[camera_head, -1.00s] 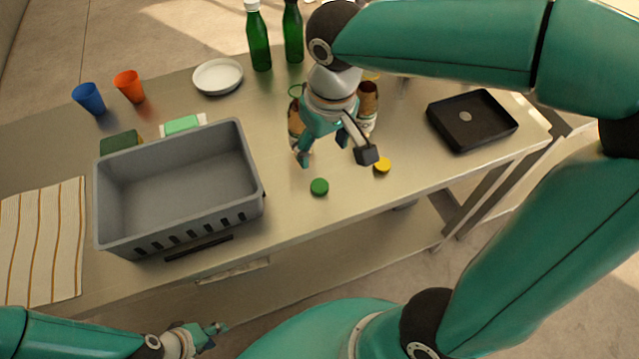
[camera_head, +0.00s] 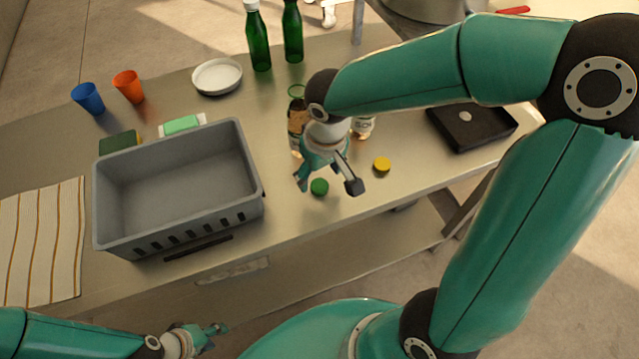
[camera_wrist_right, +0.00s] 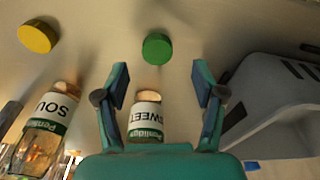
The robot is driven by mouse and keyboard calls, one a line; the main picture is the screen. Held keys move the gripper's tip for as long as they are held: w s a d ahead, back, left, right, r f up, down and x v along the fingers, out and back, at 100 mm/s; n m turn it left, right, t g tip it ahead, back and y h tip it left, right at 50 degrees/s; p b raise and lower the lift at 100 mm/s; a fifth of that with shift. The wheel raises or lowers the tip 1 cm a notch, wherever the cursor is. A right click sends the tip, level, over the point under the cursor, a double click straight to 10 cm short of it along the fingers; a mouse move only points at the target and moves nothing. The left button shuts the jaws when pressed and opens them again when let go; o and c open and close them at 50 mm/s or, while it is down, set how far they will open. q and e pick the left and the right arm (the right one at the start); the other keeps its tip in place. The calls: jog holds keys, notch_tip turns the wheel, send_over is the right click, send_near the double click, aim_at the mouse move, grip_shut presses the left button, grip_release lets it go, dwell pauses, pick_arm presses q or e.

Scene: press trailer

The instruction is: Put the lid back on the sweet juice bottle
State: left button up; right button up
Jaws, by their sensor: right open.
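The sweet juice bottle (camera_wrist_right: 145,112) stands without a lid in the right wrist view, its label reading SWEET, partly hidden by my right gripper. It also shows in the head view (camera_head: 296,118), partly behind my right arm. A green lid (camera_head: 319,187) lies on the table near its front edge; it also shows in the right wrist view (camera_wrist_right: 157,47). A yellow lid (camera_head: 382,164) lies to its right. My right gripper (camera_head: 328,184) is open and empty above the table by the green lid. My left gripper (camera_head: 215,329) is low, in front of the table; its jaws are too small to read.
A second open bottle labelled SOU (camera_wrist_right: 42,130) stands beside the sweet one. Green bottles (camera_head: 258,42), a white dish (camera_head: 217,77) and cups (camera_head: 88,98) stand behind.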

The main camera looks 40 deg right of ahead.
aim_at(319, 185)
jog(key=f, duration=0.4)
jog(key=shift+w+d+f, duration=0.2)
jog(key=shift+w, duration=0.05)
jog(key=c, duration=0.8)
